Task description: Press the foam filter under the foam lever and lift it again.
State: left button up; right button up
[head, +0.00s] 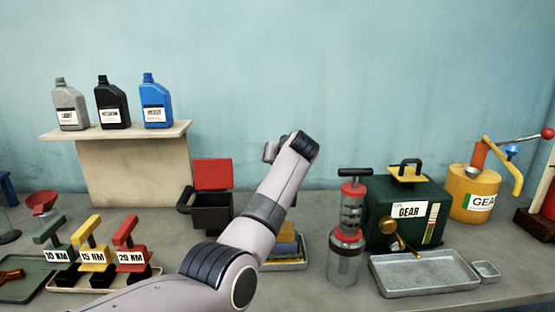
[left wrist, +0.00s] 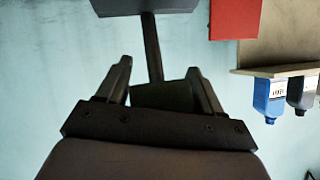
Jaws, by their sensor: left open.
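My left arm reaches up across the middle of the head view and hides much of what stands behind it. My left gripper (head: 271,150) is raised at its far end. In the left wrist view, which looks upside down, the gripper (left wrist: 161,66) is open. A dark post (left wrist: 152,45) with a dark green end block (left wrist: 162,96), likely the foam lever, shows between its fingers; I cannot tell whether they touch it. A dark block (left wrist: 145,6) is at the post's other end. A yellow and blue stack (head: 286,248), perhaps with the foam filter, is partly hidden behind my arm.
A black box with a red lid (head: 212,174) stands left of my arm. Colored torque levers (head: 93,250) are at left; bottles (head: 111,104) stand on a shelf.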

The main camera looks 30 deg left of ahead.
pick_arm(q)
jog(key=b+v, duration=0.1)
jog(key=v, duration=0.6)
pick_arm(e)
jog(key=shift+f, duration=0.75)
